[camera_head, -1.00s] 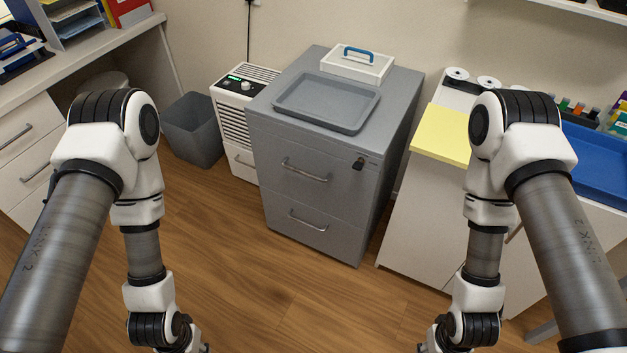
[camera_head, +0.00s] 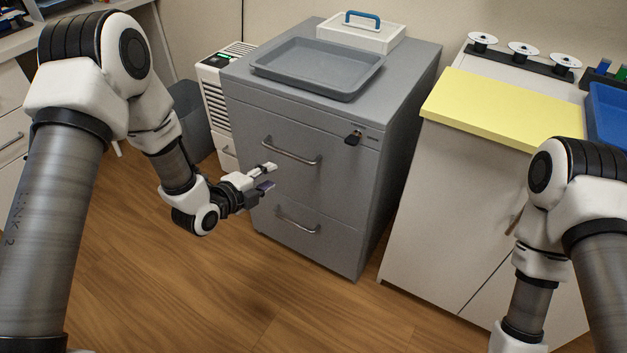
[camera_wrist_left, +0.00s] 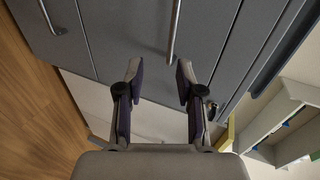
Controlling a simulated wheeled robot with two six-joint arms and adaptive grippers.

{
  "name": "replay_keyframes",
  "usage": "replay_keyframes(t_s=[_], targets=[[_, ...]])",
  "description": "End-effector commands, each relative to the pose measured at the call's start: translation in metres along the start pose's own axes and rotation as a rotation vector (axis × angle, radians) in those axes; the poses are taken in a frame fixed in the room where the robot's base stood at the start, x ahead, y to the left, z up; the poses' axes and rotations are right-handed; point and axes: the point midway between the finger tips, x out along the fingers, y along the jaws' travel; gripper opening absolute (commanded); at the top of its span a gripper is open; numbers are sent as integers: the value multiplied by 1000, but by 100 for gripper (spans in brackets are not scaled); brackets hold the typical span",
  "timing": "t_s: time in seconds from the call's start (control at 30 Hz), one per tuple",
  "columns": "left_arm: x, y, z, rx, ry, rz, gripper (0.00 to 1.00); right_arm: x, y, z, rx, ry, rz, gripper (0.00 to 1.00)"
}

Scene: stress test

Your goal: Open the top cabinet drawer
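The grey cabinet (camera_head: 345,200) stands in the middle of the head view with two drawers, both closed. The top drawer (camera_head: 245,125) has a silver bar handle (camera_head: 291,152) and a dark lock or key (camera_head: 353,138) at its upper right. The lower drawer has its own handle (camera_head: 297,220). My left gripper (camera_head: 269,177) is open and empty in front of the cabinet, below the top handle. My right gripper is out of view.
A grey tray (camera_head: 318,92) and a white box with a blue handle (camera_head: 360,36) sit on the cabinet. A white appliance (camera_head: 213,95) and a grey bin (camera_head: 192,110) stand to its left. A white counter with a yellow top (camera_head: 505,108) is close on the right.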

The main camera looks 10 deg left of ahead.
Motion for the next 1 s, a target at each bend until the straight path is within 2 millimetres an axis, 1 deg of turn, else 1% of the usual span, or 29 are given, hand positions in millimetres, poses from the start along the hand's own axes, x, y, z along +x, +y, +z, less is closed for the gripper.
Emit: replay_keyframes(t_s=[0.03, 0.1, 0.2, 0.33, 0.43, 0.7, 0.8, 0.9, 1.0], targets=[[20, 21, 9, 15, -4, -54, 37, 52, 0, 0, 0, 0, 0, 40], [29, 15, 18, 26, -15, -108, 37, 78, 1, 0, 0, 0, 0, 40], [32, 7, 24, 33, -25, -151, 37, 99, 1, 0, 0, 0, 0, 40], [33, -2, 25, 38, -28, -171, 37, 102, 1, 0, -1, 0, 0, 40], [42, -6, 25, 41, -27, -171, 37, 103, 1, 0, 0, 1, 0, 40], [92, -12, 26, 40, -27, -169, 37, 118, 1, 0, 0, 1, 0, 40], [104, -14, 26, 38, -27, -167, 37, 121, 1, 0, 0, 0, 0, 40], [108, -17, 27, 36, -28, -168, 37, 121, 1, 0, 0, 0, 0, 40], [107, -17, 27, 35, -28, -167, 37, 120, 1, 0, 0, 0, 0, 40]])
